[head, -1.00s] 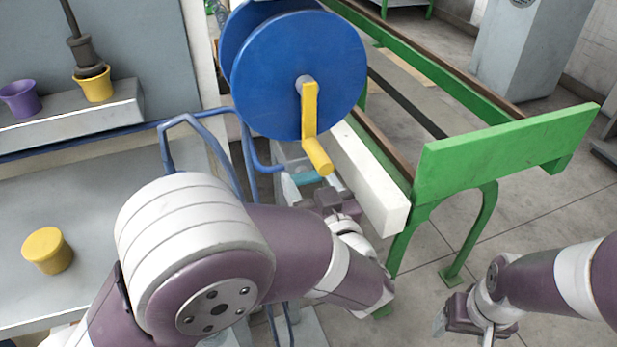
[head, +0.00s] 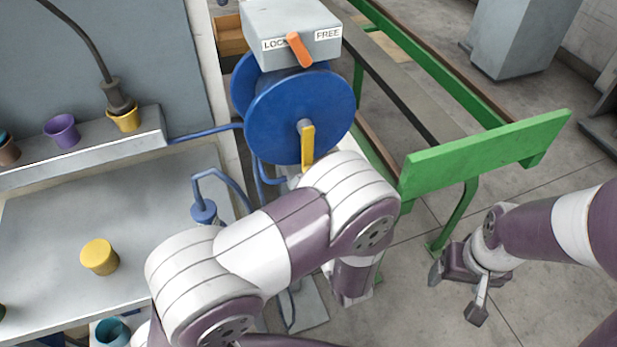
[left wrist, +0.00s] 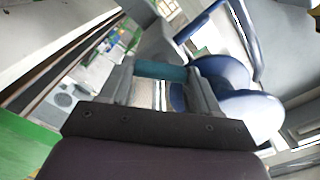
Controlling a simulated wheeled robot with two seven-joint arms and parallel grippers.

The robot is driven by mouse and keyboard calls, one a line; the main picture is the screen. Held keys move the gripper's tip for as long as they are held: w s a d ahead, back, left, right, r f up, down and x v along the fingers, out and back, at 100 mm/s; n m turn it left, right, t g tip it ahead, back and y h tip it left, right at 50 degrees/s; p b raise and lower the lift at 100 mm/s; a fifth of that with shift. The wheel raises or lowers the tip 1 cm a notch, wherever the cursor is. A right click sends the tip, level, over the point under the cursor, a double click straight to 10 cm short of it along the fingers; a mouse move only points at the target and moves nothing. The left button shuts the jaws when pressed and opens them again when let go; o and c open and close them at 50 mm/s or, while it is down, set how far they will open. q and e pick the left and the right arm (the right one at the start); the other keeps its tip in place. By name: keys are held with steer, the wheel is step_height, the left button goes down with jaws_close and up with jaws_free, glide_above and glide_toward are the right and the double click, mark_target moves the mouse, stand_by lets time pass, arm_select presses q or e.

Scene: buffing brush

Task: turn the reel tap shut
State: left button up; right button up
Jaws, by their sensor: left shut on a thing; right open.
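A blue hose reel (head: 292,118) with a yellow crank (head: 308,146) stands beyond my left arm in the head view. A teal bar (left wrist: 160,70), which looks like the tap handle, sits between the fingers of my left gripper (left wrist: 160,82) in the left wrist view. The gripper is shut on it. In the head view my left arm hides that gripper and the tap. My right gripper (head: 457,294) is open and empty above the floor at the right.
A grey box (head: 291,32) with an orange lever (head: 299,50) between LOCK and FREE is above the reel. A green frame (head: 485,155) stands right of it. Floor is clear around my right gripper.

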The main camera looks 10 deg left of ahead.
arm_select(q)
steer(key=shift+m+p, duration=3.2)
steer(key=shift+m, duration=0.5)
arm_select(e)
step_height(320, 180, up, 8)
steer(key=shift+f, duration=0.25)
arm_select(q)
steer(key=shift+f, duration=0.15)
steer(key=o, duration=1.1)
steer(key=shift+c, duration=0.2)
arm_select(e)
steer(key=shift+r, duration=0.1)
